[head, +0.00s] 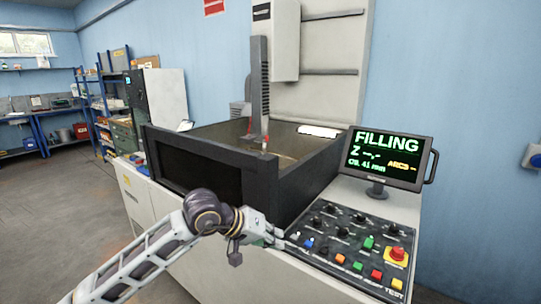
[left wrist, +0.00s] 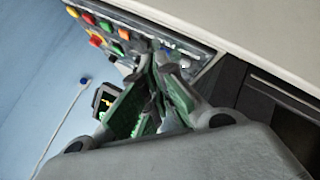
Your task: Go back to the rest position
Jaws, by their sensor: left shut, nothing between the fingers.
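My left gripper (head: 274,236) is shut and empty at the left edge of the control panel (head: 322,262), in front of the dark tank. In the left wrist view its green-padded fingers (left wrist: 155,85) come together near the panel's blue button. I cannot tell whether the fingertips touch the panel. My left arm reaches in from the lower left. My right gripper does not show in either view.
The panel carries black knobs, coloured buttons and a red emergency stop (head: 397,254). Behind it a monitor (head: 385,160) reads "FILLING". The open tank (head: 262,180) with a vertical column (head: 260,85) stands behind my gripper. Floor (head: 60,215) is clear at left.

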